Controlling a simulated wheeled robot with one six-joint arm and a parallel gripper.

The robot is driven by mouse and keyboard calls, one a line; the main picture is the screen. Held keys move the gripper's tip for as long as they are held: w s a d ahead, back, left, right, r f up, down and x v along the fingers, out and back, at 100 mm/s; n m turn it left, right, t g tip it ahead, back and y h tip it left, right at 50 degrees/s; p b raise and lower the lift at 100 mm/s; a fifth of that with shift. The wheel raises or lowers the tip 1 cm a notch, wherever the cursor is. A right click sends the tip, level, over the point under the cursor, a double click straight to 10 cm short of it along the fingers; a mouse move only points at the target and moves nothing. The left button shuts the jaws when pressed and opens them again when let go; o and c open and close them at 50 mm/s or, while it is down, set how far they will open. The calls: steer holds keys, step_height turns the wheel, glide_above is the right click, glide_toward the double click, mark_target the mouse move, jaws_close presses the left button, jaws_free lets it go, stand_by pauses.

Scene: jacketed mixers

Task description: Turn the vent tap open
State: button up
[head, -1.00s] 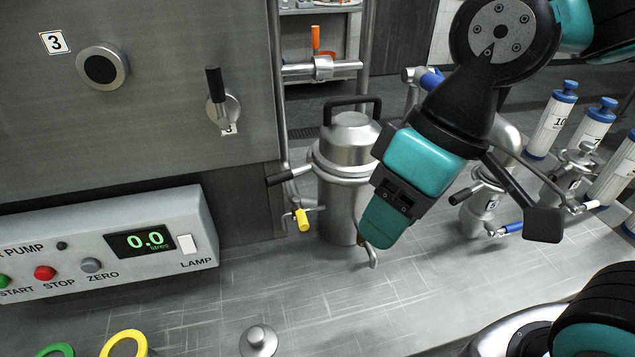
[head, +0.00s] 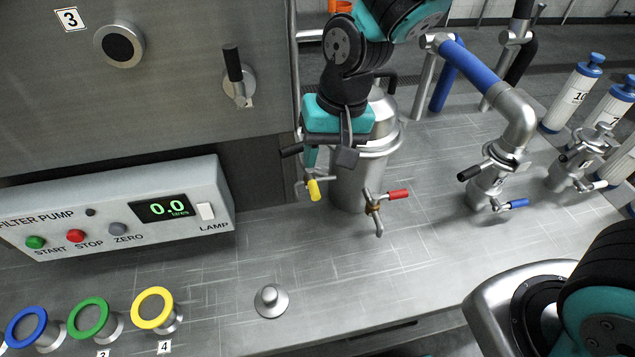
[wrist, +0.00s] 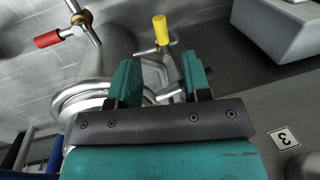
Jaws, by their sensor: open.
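A small tap with a yellow handle (head: 314,189) sits on thin pipework at the left of the steel vessel (head: 362,180). Its handle hangs down in the head view, and it also shows beyond my fingers in the wrist view (wrist: 160,29). A red-handled tap (head: 397,194) is on the vessel's front. A black-handled lever (head: 292,150) is just left of my gripper. I cannot tell which one is called the vent tap. My gripper (wrist: 160,65) is open, above and behind the yellow handle. Metal pipework shows between its fingers, which hold nothing visible.
The pump box (head: 120,207) stands at the left below the steel panel (head: 170,110). Blue-handled (head: 518,203) valve pipework and labelled cartridges (head: 571,93) stand to the right. Coloured rings (head: 152,308) and a knob (head: 270,299) are at the front. The worktop (head: 400,260) between is mostly clear.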

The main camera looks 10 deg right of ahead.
mark_target(316, 190)
steer(key=f, duration=0.2)
steer(key=a+f, duration=0.1)
steer(key=f, duration=0.4)
steer(key=shift+a+f, duration=0.3)
steer(key=shift+f, duration=0.05)
jaws_close()
